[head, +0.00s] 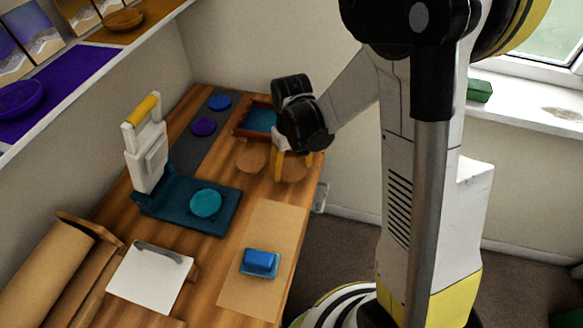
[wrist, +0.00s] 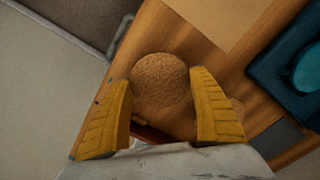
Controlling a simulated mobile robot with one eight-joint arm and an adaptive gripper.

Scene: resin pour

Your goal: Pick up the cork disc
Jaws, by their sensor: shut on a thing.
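A round brown cork disc (wrist: 160,80) sits between the two yellow fingers of my gripper (wrist: 160,82) in the wrist view. My gripper is shut on it. In the head view my gripper (head: 293,166) points down at the far right end of the table, with the held cork disc (head: 293,170) between its fingers. Whether the disc touches the tabletop is hard to tell. A second cork disc (head: 251,155) lies on the wood just left of it. In the wrist view this second disc (wrist: 238,106) is partly hidden behind the right finger.
A brown-framed blue tray (head: 241,130) stands close behind my gripper. A grey strip holds purple (head: 203,127) and blue (head: 219,102) discs. A teal-based press (head: 185,200) with a white column stands left. A blue block (head: 260,260) lies on brown paper (head: 243,295) nearer.

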